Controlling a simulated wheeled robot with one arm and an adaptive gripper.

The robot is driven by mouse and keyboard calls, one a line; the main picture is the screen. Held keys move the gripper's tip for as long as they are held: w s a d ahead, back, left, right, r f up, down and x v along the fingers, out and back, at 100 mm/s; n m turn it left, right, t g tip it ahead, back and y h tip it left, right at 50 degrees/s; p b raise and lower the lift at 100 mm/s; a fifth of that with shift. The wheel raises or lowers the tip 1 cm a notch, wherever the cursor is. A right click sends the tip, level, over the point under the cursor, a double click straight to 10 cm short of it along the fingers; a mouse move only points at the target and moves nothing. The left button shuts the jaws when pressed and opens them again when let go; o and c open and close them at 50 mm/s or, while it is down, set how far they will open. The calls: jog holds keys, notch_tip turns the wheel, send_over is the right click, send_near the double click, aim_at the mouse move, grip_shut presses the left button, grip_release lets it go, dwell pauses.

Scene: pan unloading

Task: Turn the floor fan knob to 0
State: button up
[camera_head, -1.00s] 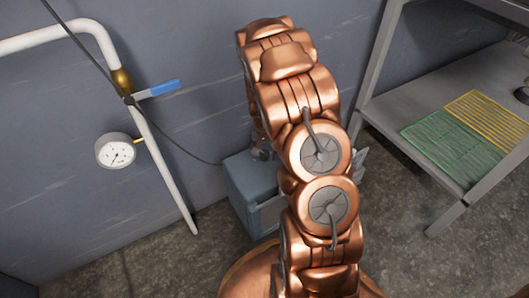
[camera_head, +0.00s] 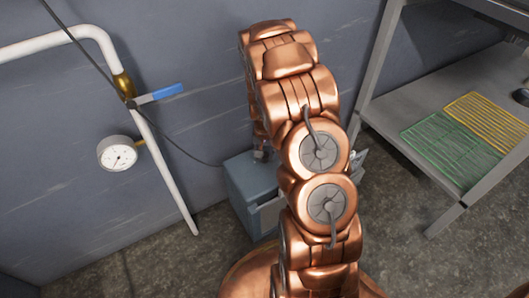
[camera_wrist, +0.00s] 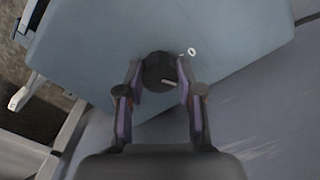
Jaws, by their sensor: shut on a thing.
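The floor fan (camera_head: 248,185) is a blue-grey box on the floor against the wall, partly hidden behind my arm in the head view. In the wrist view its flat top (camera_wrist: 110,45) fills much of the picture. A round black knob (camera_wrist: 158,68) with a white pointer mark stands on it. A white "0" (camera_wrist: 187,52) is printed just up and right of the knob. The pointer mark lies at the knob's lower right, below the "0". My gripper (camera_wrist: 160,77) is shut on the knob, one finger on each side.
A metal shelf (camera_head: 400,130) stands at the right with a green rack (camera_head: 450,145) and a yellow rack (camera_head: 490,118). At the left are a white pipe (camera_head: 165,170), a blue-handled valve (camera_head: 160,94) and a gauge (camera_head: 117,153) on the wall.

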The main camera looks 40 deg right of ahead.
jog(key=n+p, duration=0.2)
jog(key=n, duration=0.1)
jog(key=shift+r+p, duration=0.2)
jog(key=shift+p, duration=0.1)
jog(key=shift+f+n+p, duration=0.15)
jog(key=shift+n+p, duration=1.25)
jog(key=shift+n, duration=1)
jog(key=o, duration=1.2)
jog(key=shift+c, duration=0.2)
notch_tip(320, 180, up, 12)
